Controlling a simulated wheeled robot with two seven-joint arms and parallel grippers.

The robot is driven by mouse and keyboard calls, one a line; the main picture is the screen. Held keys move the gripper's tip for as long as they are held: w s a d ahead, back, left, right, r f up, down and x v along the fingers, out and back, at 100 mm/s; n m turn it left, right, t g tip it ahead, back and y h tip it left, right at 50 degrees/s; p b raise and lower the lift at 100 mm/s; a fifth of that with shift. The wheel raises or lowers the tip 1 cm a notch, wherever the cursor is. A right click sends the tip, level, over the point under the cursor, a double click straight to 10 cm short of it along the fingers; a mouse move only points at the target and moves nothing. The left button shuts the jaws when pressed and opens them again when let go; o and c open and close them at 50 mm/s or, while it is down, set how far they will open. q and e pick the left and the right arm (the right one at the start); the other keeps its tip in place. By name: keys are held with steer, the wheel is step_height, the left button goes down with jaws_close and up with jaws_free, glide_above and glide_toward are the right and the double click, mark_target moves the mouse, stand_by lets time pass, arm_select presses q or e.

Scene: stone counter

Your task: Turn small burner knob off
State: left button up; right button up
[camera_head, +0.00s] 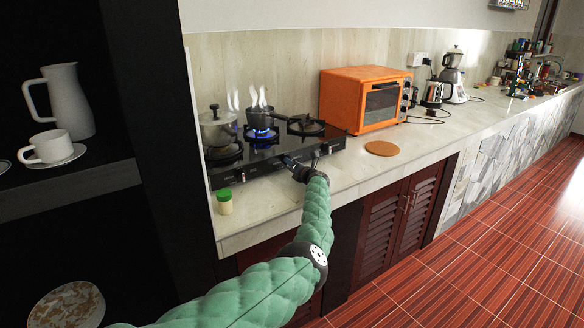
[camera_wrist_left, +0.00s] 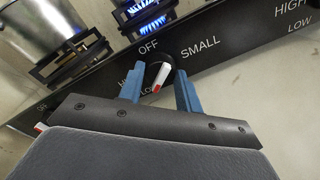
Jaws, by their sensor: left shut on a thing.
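The small burner knob (camera_wrist_left: 158,68) is black with a white, red-tipped pointer. In the left wrist view its pointer slants down-left, the red tip near "LOW" and away from the "OFF" mark above it. My left gripper (camera_wrist_left: 159,88) has its blue fingers on either side of the knob and is shut on it. In the head view my left gripper (camera_head: 290,162) is at the stove's front panel, and the knob is too small to tell there. A blue flame (camera_head: 262,133) burns under a small dark pot (camera_head: 260,117); flames also show in the left wrist view (camera_wrist_left: 146,24). My right gripper is not in view.
A lidded steel pot (camera_head: 217,128) stands on the stove's left burner; the right burner (camera_head: 306,125) is bare. A green-lidded jar (camera_head: 224,202) stands at the counter's front left. An orange oven (camera_head: 362,100) and a round orange mat (camera_head: 381,148) are to the right.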

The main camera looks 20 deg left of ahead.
arm_select(q)
steer(key=shift+d+m, duration=0.1)
steer(key=shift+m, duration=0.3)
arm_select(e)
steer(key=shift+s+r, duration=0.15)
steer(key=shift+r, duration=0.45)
arm_select(q)
steer(key=o, duration=1)
steer(key=shift+d, duration=0.1)
steer(key=p+v, duration=0.2)
steer(key=shift+s+d+r+p, duration=0.1)
steer(key=shift+s+d+p, duration=0.2)
steer(key=p+v, duration=0.2)
steer(key=v, duration=0.2)
steer(key=shift+d, duration=0.1)
steer(key=shift+s+d+p, duration=0.2)
steer(key=shift+p, duration=0.15)
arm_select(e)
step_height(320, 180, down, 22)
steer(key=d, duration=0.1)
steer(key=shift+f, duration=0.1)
